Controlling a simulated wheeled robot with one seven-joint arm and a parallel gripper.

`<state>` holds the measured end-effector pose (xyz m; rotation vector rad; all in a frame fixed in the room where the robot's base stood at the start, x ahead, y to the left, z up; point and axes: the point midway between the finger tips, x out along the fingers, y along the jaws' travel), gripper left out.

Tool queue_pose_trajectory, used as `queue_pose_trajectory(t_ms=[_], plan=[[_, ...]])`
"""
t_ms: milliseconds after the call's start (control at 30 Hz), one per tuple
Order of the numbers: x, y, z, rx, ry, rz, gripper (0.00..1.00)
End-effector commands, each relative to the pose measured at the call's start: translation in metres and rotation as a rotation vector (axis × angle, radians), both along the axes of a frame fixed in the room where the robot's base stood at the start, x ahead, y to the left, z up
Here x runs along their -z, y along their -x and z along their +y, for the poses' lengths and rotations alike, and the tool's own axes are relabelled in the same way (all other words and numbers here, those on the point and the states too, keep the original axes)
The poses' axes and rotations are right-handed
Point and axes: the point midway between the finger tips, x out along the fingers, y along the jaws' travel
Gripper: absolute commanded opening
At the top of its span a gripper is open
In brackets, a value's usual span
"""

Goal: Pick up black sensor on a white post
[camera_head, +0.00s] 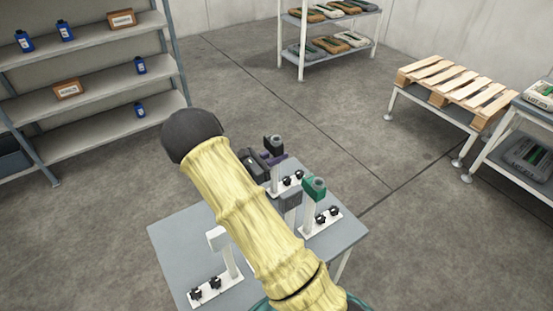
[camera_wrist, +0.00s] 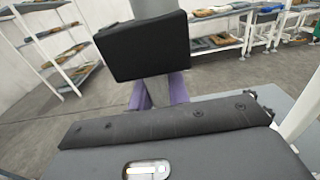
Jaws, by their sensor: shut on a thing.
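The black sensor on a white post (camera_head: 274,142) stands upright at the far side of the small grey table, partly behind my arm. In the wrist view its black box-shaped head (camera_wrist: 143,46) fills the upper middle, with a grey cylinder on top. My gripper (camera_wrist: 160,92) has purple fingers, which are shut on the post just below the black head. In the head view my gripper (camera_head: 270,158) is small and partly hidden. I cannot tell whether the post's base touches the table.
On the grey table (camera_head: 178,246) stand a green sensor post (camera_head: 315,188), a grey-headed one (camera_head: 291,199) and a white-headed one (camera_head: 218,237), all close to my arm. A shelf (camera_head: 95,118) stands left, and a pallet (camera_head: 455,88) lies on a stand at right.

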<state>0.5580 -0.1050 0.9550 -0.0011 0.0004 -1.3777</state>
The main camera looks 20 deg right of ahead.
Motion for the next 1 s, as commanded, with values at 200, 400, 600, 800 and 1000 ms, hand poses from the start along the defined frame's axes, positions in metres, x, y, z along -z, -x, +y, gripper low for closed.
queue_pose_trajectory(t_ms=[200, 400, 600, 800, 1000], plan=[[-0.034, 0.0, 0.0, 0.0, 0.001, -0.006, 0.0], [-0.072, 0.0, 0.0, 0.0, 0.0, -0.006, 0.0], [-0.093, 0.0, 0.0, 0.0, -0.001, -0.003, 0.0], [-0.095, 0.0, 0.0, 0.0, 0.001, 0.0, 0.0], [-0.095, 0.0, 0.0, 0.001, 0.001, -0.001, 0.0]])
